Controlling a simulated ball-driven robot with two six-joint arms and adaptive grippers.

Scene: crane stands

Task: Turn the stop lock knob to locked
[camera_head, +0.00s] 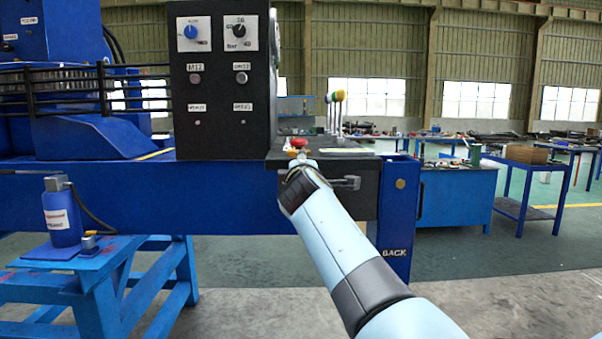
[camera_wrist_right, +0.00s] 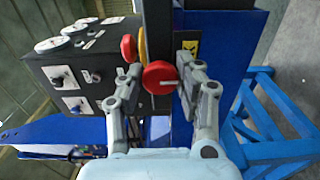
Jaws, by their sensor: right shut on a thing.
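A round red knob (camera_wrist_right: 160,77) with a short white line across it, apparently the stop lock knob, sits between the fingertips of my right gripper (camera_wrist_right: 159,68) in the right wrist view. The gripper is shut on it, a finger at each side. The white line lies roughly level in that view. In the head view a bit of red (camera_head: 298,142) shows above the black desk block, just beyond my right gripper (camera_head: 297,163), whose fingers are mostly hidden by my wrist. My left gripper is in neither view.
Another red knob (camera_wrist_right: 129,48) and a yellow one (camera_wrist_right: 142,43) stand close beside the held knob. The black control box (camera_head: 222,85) with dials rises to the left. Several colored-ball levers (camera_head: 334,98) stand behind. A black side handle (camera_head: 345,182) is near my wrist.

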